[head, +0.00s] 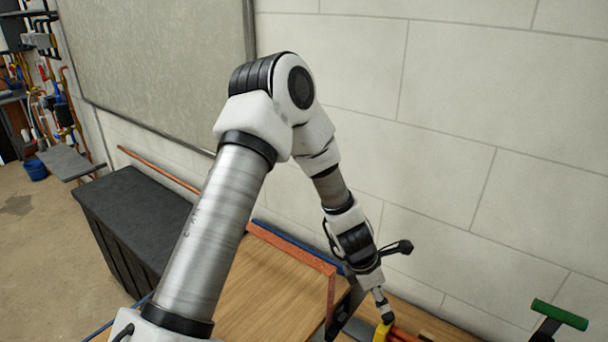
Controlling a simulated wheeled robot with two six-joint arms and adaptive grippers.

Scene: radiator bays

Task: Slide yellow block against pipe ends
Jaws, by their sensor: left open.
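The yellow block (381,332) shows only in part at the bottom edge of the head view, on or just above the wooden bench. Orange-red pipes (402,335) lie right beside it on its right; I cannot tell whether block and pipe ends touch. My left gripper (381,308) is open and points down, with a fingertip just above or against the block. The lower part of the block and most of the pipes are cut off by the frame. My right gripper is not in view.
The wooden bench top (265,295) is mostly clear left of the gripper. A green-handled tool (559,314) stands at lower right. A black cabinet (135,215) is at left. The block wall is close behind.

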